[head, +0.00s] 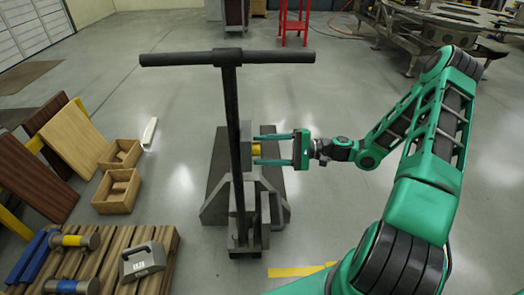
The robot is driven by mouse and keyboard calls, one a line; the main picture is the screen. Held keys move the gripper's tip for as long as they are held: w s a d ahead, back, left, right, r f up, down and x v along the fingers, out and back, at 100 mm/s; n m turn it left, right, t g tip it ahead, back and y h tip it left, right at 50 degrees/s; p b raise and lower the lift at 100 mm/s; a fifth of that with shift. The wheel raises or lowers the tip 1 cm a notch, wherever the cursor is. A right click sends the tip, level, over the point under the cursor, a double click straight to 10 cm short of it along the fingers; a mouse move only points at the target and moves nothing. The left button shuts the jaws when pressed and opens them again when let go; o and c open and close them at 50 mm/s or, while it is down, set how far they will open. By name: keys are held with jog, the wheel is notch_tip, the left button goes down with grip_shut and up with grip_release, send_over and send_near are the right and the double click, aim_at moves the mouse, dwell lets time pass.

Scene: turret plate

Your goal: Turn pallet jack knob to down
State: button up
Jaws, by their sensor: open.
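The pallet jack (272,187) stands upright in the middle of the head view, with a dark post and a black T-shaped handle (275,57) on top.
A wooden pallet (103,262) with hammers and a grey weight (142,262) lies at lower left. Two wooden boxes (117,191) and leaning boards (75,152) stand at left. A red stool (294,22) is at the back.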

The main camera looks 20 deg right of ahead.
jog(key=v, duration=1)
jog(key=shift+d, duration=0.4)
jog(key=s+a+f+n+g+h, duration=0.1)
jog(key=s+f+n+g+h, duration=0.15)
jog(key=s+g+h, duration=0.45)
jog(key=s+d+r+h, duration=0.3)
jog(key=s+r+h, duration=0.2)
jog(key=s, duration=0.5)
jog(key=s+d+r+t+h, duration=0.1)
jog(key=s+d+r+h, duration=0.3)
jog(key=s+r, duration=0.6)
jog(key=shift+s+d+h, duration=0.2)
jog(key=shift+s+h, duration=0.25)
jog(key=shift+h, duration=0.15)
jog(key=shift+m, duration=0.25)
jog(key=shift+w+f, duration=0.25)
jog(key=shift+w, duration=0.35)
